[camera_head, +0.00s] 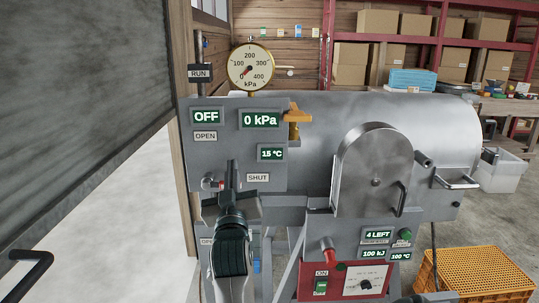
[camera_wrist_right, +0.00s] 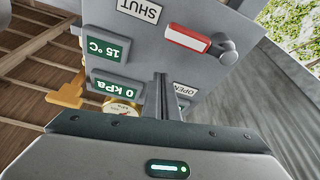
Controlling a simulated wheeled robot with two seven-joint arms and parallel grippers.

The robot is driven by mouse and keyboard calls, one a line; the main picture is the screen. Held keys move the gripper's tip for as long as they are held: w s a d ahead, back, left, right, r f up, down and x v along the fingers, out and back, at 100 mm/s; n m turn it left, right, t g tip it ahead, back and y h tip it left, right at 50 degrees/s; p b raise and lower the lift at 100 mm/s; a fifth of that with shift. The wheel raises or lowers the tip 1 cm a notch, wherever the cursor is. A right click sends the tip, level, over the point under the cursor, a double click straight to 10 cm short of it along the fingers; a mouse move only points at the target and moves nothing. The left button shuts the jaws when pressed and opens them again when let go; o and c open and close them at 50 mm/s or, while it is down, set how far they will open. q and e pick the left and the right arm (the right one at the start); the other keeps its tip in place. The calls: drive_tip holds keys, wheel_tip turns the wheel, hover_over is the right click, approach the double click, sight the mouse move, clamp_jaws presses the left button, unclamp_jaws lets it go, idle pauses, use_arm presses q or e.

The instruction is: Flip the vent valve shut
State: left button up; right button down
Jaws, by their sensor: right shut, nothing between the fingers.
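The vent valve appears to be the red-handled lever (camera_head: 219,184) on the grey control panel (camera_head: 226,153). Its round pivot is at the left and the handle points right, toward the SHUT label (camera_head: 258,177). The OPEN label (camera_head: 205,135) is above it. In the wrist view, upside down, the red handle (camera_wrist_right: 187,38) is clear and points toward SHUT. My right gripper (camera_head: 232,165) is shut and empty, in front of the panel just right of the handle; its fingers (camera_wrist_right: 160,85) look apart from the handle in the wrist view. My left gripper is not in view.
A gauge (camera_head: 250,67) tops the panel, and an orange lever (camera_head: 297,116) sticks out at its right edge. A steel vessel (camera_head: 310,145) with a round door (camera_head: 372,175) stands right. A dark board (camera_head: 80,110) fills the left. A yellow crate (camera_head: 480,272) stands lower right.

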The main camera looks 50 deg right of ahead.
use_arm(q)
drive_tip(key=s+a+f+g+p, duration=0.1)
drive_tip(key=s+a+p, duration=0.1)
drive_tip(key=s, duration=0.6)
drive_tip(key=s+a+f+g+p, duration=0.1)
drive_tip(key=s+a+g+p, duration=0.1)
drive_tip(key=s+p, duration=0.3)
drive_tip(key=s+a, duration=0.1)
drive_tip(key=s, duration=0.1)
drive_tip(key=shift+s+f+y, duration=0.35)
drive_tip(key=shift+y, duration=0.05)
use_arm(e)
drive_tip(key=s+d+r, duration=0.3)
drive_tip(key=s+r, duration=0.3)
drive_tip(key=s, duration=0.4)
drive_tip(key=shift+r, duration=0.1)
